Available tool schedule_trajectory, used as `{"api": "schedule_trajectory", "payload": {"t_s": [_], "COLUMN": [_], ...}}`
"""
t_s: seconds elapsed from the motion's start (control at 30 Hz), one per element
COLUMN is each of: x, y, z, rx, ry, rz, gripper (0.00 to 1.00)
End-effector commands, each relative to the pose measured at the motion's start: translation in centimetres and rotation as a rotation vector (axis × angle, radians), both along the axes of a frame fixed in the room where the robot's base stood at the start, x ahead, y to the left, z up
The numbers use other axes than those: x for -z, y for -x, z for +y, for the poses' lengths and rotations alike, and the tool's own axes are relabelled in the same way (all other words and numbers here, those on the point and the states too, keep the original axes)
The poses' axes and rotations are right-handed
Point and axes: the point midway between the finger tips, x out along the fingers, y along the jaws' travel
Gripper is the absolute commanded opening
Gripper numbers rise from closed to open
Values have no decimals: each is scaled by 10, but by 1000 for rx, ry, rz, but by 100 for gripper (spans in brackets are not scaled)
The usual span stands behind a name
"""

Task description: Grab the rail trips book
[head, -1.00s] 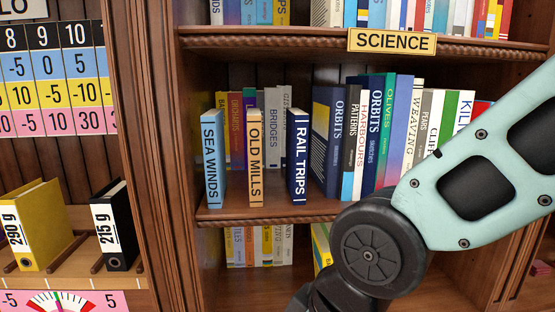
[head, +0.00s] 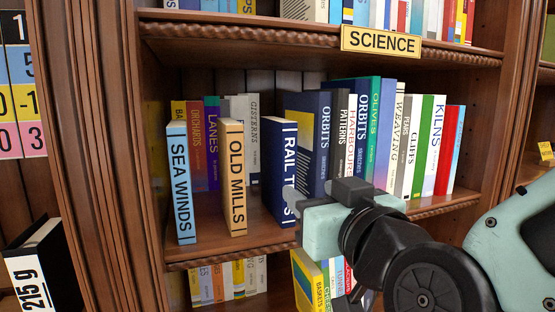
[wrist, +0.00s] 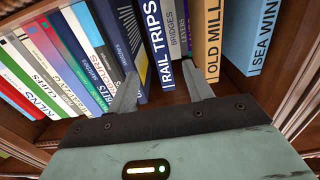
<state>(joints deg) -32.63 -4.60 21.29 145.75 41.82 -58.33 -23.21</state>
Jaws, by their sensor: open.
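The Rail Trips book (head: 279,165) is dark navy with white spine lettering. It stands upright at the shelf front, pulled forward of the row behind, right of the tan Old Mills book (head: 233,177). My gripper (head: 290,198) is open in front of its lower right spine and hides part of the title. In the wrist view the Rail Trips book (wrist: 145,40) stands beyond my two fingers, my gripper (wrist: 160,92) having one finger to each side of its spine line. The fingers look short of the book; I cannot tell any contact.
The Sea Winds book (head: 181,185) stands at the left of Old Mills. The thick Orbits book (head: 308,130) and several others fill the shelf to the right. The Science sign (head: 381,42) hangs on the shelf above. A lower shelf holds more books.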

Motion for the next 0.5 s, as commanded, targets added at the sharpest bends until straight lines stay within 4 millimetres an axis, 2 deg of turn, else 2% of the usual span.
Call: {"api": "schedule_trajectory", "payload": {"t_s": [0.07, 0.5], "x": [-6, -6], "y": [-7, -36], "z": [2, 13], "rx": [2, 0], "ry": [5, 4], "rz": [5, 6], "gripper": [51, 51]}}
